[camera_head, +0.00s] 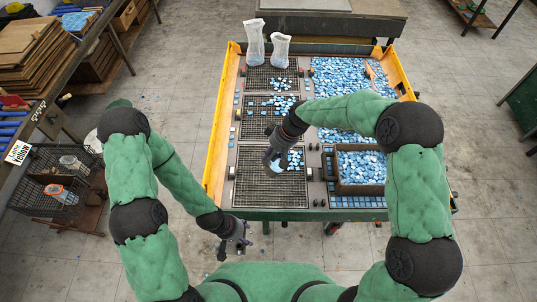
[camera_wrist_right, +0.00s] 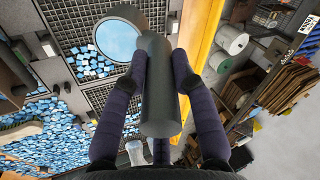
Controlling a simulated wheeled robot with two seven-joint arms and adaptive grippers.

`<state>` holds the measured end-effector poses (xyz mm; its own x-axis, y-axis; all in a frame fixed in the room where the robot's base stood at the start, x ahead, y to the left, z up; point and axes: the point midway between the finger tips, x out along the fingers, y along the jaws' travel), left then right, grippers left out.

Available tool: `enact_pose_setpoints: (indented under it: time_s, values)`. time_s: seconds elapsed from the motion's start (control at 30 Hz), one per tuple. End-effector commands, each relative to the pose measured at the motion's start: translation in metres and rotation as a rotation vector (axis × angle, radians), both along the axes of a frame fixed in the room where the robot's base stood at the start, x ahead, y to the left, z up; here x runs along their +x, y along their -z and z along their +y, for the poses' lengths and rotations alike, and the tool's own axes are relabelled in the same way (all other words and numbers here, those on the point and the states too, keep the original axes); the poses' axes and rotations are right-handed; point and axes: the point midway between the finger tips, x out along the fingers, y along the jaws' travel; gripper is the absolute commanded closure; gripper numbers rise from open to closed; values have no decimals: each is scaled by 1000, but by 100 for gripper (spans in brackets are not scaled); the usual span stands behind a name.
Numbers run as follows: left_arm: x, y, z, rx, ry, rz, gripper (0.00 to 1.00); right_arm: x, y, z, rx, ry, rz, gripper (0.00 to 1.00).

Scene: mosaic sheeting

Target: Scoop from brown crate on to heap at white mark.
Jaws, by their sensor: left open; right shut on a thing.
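The brown crate (camera_head: 361,189) stands at the near right of the table, filled with blue tiles (camera_head: 361,167). My right gripper (camera_head: 275,152) is shut on a scoop's thick grey handle (camera_wrist_right: 156,88), over the near left grid. The scoop's round, pale blue bowl (camera_wrist_right: 117,39) shows in the right wrist view; whether it holds tiles is unclear. A small heap of blue tiles (camera_head: 296,158) lies on the grid just right of the scoop, also in the right wrist view (camera_wrist_right: 90,67). I cannot make out the white mark. My left gripper (camera_head: 238,236) is open and empty before the table's front edge.
Loose blue tiles (camera_head: 335,82) cover the right side behind the crate. Two clear bags (camera_head: 255,42) stand at the back left. Middle and back grids (camera_head: 255,128) hold scattered tiles. Yellow side boards (camera_head: 222,125) edge the table. The near grid's front (camera_head: 270,190) is bare.

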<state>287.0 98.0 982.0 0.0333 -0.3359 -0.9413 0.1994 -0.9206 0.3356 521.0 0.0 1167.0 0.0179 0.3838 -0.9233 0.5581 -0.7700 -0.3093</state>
Motion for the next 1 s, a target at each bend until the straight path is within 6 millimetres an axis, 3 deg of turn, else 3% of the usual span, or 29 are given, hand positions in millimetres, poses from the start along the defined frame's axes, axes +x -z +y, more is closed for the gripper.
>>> enact_pose_setpoints:
  time_s: [0.2, 0.5, 1.0]
  values:
    - [0, 27, 0, 0, 0, 0, 40, 0, 16, -6, 56, 3, 2, 100]
    - [0, 21, 0, 0, 0, -1, 40, 0, 10, -5, 55, 1, 1, 100]
    - [0, 31, 0, 0, 0, 0, 40, -1, 18, -5, 54, 0, 2, 100]
